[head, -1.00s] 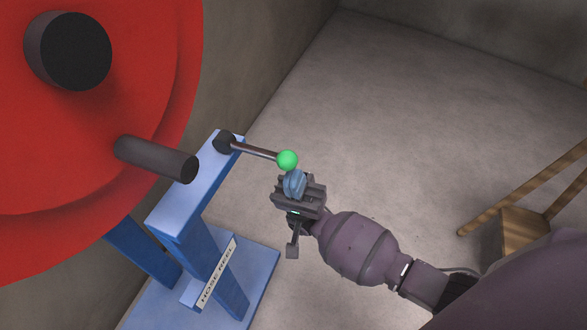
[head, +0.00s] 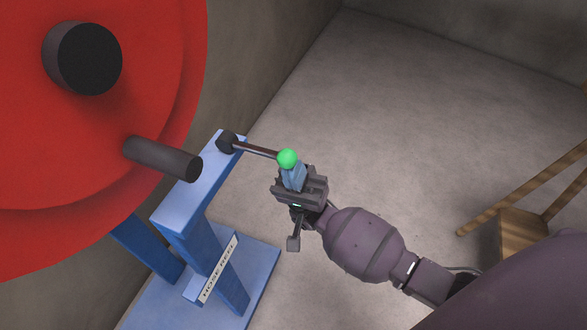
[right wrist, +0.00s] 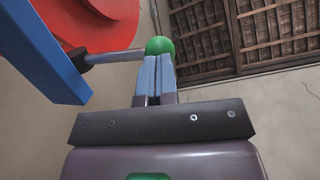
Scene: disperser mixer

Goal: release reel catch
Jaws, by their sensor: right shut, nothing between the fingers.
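The reel catch is a grey lever (head: 258,149) with a green ball knob (head: 287,159), pivoted on a black hub (head: 227,143) on the blue stand (head: 205,185). The red hose reel (head: 90,150) stands at the left with a dark handle peg (head: 163,158). My right gripper (head: 293,172) is shut and empty, its blue fingertips right at the knob. In the right wrist view the green knob (right wrist: 159,46) sits just beyond the closed fingertips (right wrist: 155,62); I cannot tell for sure whether they touch. My left gripper is not in view.
A "HOSE REEL" label (head: 218,270) is on the blue stand's lower part. A wooden chair or stool (head: 523,232) stands at the right. The grey floor (head: 400,110) between it and the reel is open. Walls rise behind.

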